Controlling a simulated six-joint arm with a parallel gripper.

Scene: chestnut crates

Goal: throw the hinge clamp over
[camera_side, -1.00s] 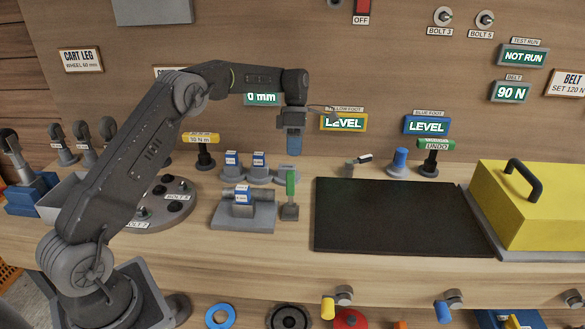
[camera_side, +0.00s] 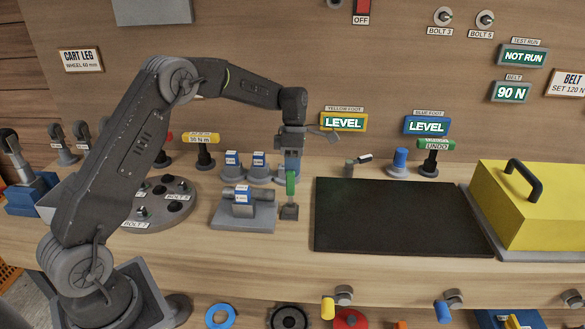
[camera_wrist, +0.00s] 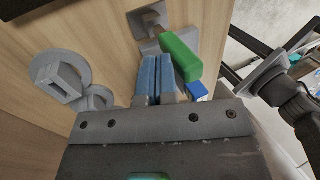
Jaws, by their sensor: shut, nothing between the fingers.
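The green lever (camera_side: 291,184), which I take for the hinge clamp's handle, stands upright on a small grey base (camera_side: 289,212) in the side view. It is right of a grey fixture (camera_side: 258,217) that holds a grey cylinder with a white-and-blue label. In the wrist view the green lever (camera_wrist: 181,57) lies just right of my fingers, and its grey base (camera_wrist: 147,18) is at the top. My gripper (camera_side: 292,172) is shut and empty, fingers pointing down at the lever's upper end. In the wrist view my blue fingers (camera_wrist: 157,75) are pressed together. I cannot tell whether they touch the lever.
A black mat (camera_side: 400,218) lies clear to the right, with a yellow lidded box (camera_side: 530,205) beyond it. Two grey labelled stands (camera_side: 245,168) are left of my gripper. A round bolt plate (camera_side: 160,205) is farther left. A small lever (camera_side: 355,163) stands behind the mat.

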